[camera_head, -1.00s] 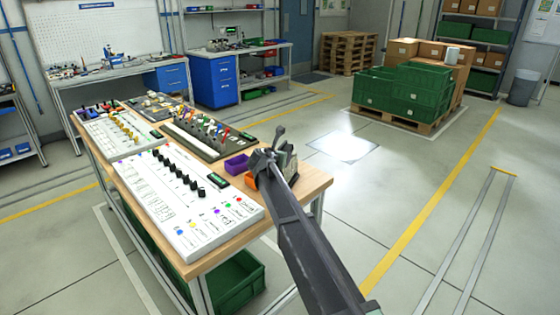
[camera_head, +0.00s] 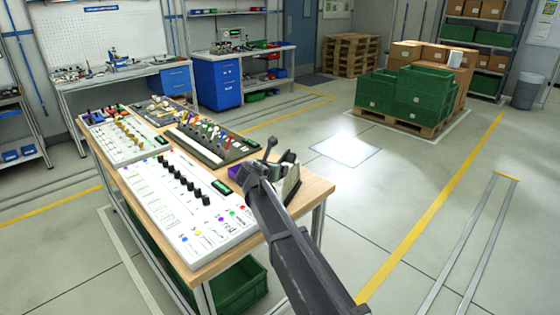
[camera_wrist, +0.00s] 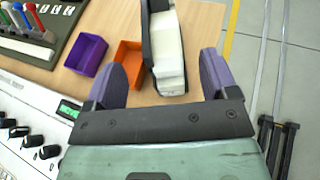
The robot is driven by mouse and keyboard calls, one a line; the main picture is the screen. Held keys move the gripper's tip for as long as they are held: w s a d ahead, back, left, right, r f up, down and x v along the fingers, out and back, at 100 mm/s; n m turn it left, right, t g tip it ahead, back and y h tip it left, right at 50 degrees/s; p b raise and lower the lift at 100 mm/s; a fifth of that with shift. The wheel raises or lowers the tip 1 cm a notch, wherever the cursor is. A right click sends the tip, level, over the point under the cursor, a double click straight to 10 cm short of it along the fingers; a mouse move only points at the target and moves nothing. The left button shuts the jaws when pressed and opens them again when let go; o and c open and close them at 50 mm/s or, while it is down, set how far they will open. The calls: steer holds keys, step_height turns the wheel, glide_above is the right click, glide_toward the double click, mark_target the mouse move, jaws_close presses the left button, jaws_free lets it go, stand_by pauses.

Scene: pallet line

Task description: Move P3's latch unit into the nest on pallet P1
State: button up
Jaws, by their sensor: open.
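Several pallet-like panels lie on the wooden table. The near white panel (camera_head: 180,212) carries a row of black knobs (camera_head: 184,181) and coloured buttons. Behind it are a white panel with yellow parts (camera_head: 118,138) and a dark panel with coloured levers (camera_head: 206,140). I cannot tell which is P1 or P3, nor pick out the latch unit or nest. My gripper (camera_wrist: 160,76) is open over the table's right end, its purple-grey fingers apart with nothing held. A black-and-white upright piece (camera_wrist: 167,48) stands just beyond the fingers. It shows beside my gripper (camera_head: 262,172) in the head view.
A purple bin (camera_wrist: 86,53) and an orange bin (camera_wrist: 130,62) sit left of the upright piece. The table's right edge is close, with open floor (camera_head: 400,160) beyond. A green tote (camera_head: 240,285) is under the table. Stacked green crates (camera_head: 400,95) stand farther back.

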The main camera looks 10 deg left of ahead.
steer(key=v, duration=0.3)
steer(key=s+d+f+m+g+h, duration=0.1)
steer(key=s+d+f+m+g, duration=0.1)
steer(key=s+d+m, duration=0.45)
steer(key=s+d+f+m+g, duration=0.15)
steer(key=d+m, duration=0.25)
steer(key=d, duration=0.5)
steer(key=s+d+f+m+g+h, duration=0.1)
steer(key=s+d+f+m+g, duration=0.3)
steer(key=d, duration=0.3)
steer(key=s+d+f+m+g+y, duration=0.1)
steer(key=s+d+m, duration=0.3)
steer(key=s+m, duration=0.2)
steer(key=s+d+f+m+g+y, duration=0.1)
steer(key=s+d+m+g+y, duration=0.1)
steer(key=s+m, duration=0.4)
steer(key=s+d+f+m+g+y, duration=0.1)
steer(key=s+d+m+g+y, duration=0.1)
steer(key=s+d+m, duration=0.3)
steer(key=s+m, duration=0.1)
steer(key=s, duration=0.3)
steer(key=shift+s+d, duration=0.35)
steer(key=shift+d, duration=0.05)
steer(key=shift+s+f+m+g, duration=0.1)
steer(key=shift+s+m+g, duration=0.1)
steer(key=shift+m+g, duration=0.15)
steer(key=shift+o, duration=0.4)
steer(key=shift+w, duration=0.15)
